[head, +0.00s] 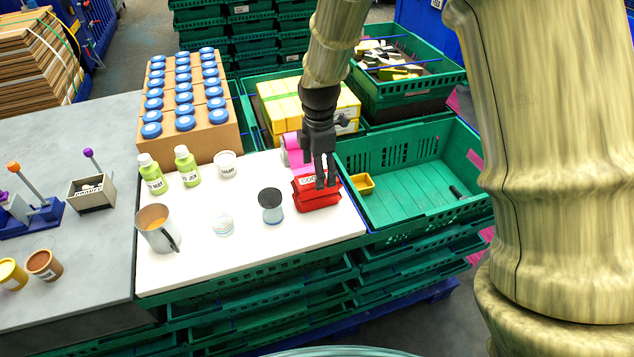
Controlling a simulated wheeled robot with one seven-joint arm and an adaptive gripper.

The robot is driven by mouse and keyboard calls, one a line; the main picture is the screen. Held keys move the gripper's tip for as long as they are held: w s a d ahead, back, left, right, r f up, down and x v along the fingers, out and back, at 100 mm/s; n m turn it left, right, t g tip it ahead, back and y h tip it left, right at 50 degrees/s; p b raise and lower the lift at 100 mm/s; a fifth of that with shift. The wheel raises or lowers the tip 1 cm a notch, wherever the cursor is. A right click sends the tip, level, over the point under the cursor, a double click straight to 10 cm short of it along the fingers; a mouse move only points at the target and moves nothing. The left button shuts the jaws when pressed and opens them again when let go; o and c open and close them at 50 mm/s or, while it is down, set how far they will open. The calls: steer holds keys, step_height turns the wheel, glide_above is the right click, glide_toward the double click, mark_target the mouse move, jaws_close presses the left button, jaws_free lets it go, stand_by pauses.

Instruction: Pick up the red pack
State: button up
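The red pack (312,200) sits at the right edge of the white board (260,240), with a pale label with dark letters on its upper face. My gripper (326,184) points down over the pack, and its dark fingers overlap the pack's top and right part in the picture. The fingers hide part of the label. I cannot tell whether they touch the pack or are closed on it. The pack looks upright and seems to rest on the board.
A dark-lidded jar (271,206) stands just left of the pack, and a pink roll (295,152) lies behind it. A green crate (415,205) with a small yellow tray (362,184) is at right. A metal jug (156,230) stands at front left.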

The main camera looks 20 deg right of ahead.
steer(key=f, duration=0.1)
steer(key=f+p, duration=0.1)
steer(key=f, duration=0.1)
steer(key=shift+w+a+f+p, duration=0.15)
steer(key=shift+a+p, duration=0.05)
steer(key=shift+p, duration=0.1)
steer(key=shift+f, duration=0.75)
steer(key=c, duration=1.2)
